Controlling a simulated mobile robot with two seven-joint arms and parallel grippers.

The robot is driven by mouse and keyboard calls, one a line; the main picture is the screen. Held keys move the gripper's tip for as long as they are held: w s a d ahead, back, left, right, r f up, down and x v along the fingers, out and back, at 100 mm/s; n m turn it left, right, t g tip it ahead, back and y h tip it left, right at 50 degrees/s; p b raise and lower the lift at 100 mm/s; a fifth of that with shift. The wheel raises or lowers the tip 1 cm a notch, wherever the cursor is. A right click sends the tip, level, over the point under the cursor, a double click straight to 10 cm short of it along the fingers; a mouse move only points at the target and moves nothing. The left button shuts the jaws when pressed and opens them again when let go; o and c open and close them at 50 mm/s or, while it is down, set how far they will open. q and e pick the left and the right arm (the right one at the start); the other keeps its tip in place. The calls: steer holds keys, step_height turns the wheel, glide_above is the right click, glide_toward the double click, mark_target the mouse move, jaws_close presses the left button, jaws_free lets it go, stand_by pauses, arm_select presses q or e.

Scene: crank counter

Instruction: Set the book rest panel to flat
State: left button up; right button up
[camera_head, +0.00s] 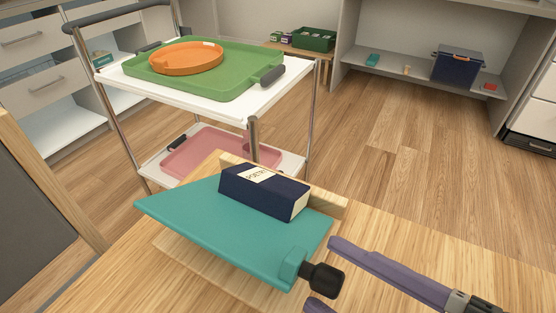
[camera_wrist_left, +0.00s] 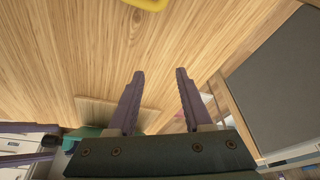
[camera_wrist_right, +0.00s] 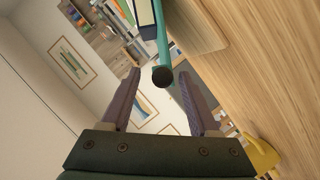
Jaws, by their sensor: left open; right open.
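The book rest panel (camera_head: 190,215) is a teal board over a wooden base (camera_head: 175,248) on the table. It looks tilted to the base, with a gap beneath; the exact angle is hard to tell. A dark blue book (camera_head: 280,200) labelled POETRY rests on it. A black knob (camera_head: 327,279) sticks out of the teal block at its near right corner. My right gripper (camera_head: 322,273) is open, its fingertips either side of the knob; the right wrist view shows the knob (camera_wrist_right: 162,77) between the tips, without clear contact. My left gripper (camera_wrist_left: 160,73) is open and empty above the table.
A trolley (camera_head: 110,77) with a green tray (camera_head: 250,93) and an orange dish (camera_head: 185,58) stands behind the table. A pink tray (camera_head: 200,150) is on its lower shelf. A yellow object (camera_wrist_right: 262,155) lies on the table. Floor is free at right.

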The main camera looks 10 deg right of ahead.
mark_target(302, 263)
steer(key=x, duration=0.5)
steer(key=shift+s+b, duration=0.1)
steer(key=shift+b, duration=0.3)
steer(key=shift+c, duration=0.3)
jaws_close()
stand_by(0.6)
